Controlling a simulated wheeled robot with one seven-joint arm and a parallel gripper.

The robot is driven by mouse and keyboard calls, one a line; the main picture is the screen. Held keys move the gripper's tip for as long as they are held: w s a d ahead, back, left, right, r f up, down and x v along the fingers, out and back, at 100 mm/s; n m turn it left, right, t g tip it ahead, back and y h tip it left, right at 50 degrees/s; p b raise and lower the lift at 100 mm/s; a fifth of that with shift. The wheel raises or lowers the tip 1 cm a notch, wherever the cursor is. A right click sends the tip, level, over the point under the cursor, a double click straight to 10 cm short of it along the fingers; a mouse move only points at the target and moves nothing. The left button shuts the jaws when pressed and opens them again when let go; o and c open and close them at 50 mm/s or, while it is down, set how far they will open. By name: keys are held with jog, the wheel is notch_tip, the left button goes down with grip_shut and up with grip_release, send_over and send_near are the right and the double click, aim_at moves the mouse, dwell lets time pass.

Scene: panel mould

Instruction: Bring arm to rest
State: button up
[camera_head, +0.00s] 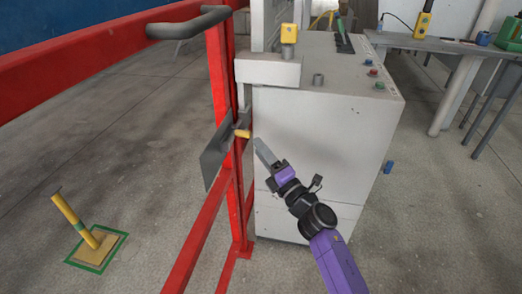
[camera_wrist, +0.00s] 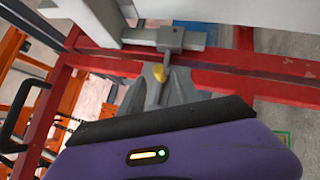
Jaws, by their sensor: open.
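My arm (camera_head: 335,262), purple and black, reaches up from the lower right in the head view. My gripper (camera_head: 262,148) is open, in front of the white cabinet, just right of the red post. No object shows between its fingers. A small yellow knob (camera_head: 242,133) sticks out from the post, a little left of the fingertips and apparently apart from them. In the wrist view my gripper (camera_wrist: 168,82) shows grey fingers beyond its purple housing, with the yellow knob (camera_wrist: 158,73) beyond them; the exact gap is hard to judge.
The red post (camera_head: 224,100) with a grey plate (camera_head: 216,155) stands left of my gripper. The white cabinet (camera_head: 310,140) with buttons stands close behind it. A yellow post (camera_head: 74,218) rises from the floor at left. A table (camera_head: 425,42) stands at upper right. Lower-right floor is clear.

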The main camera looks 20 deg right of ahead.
dwell(0.4)
jog(key=s+d+r+m+t+h, duration=0.1)
jog(key=s+r+m+t+h, duration=0.1)
jog(key=s+r+m, duration=0.35)
jog(key=s+a+m+g+p, duration=0.2)
jog(key=s+m, duration=0.4)
jog(key=s, duration=0.9)
jog(key=s+a+m+g+h+p, duration=0.1)
jog(key=s+m+p, duration=0.4)
jog(key=s, duration=1.1)
jog(key=s+a+m+g+h+p, duration=0.1)
jog(key=s+a+m+g+p, duration=0.2)
jog(key=s, duration=1.2)
jog(key=m+g, duration=0.2)
jog(key=m, duration=0.2)
jog(key=shift+s+r, duration=0.25)
jog(key=shift+r, duration=0.05)
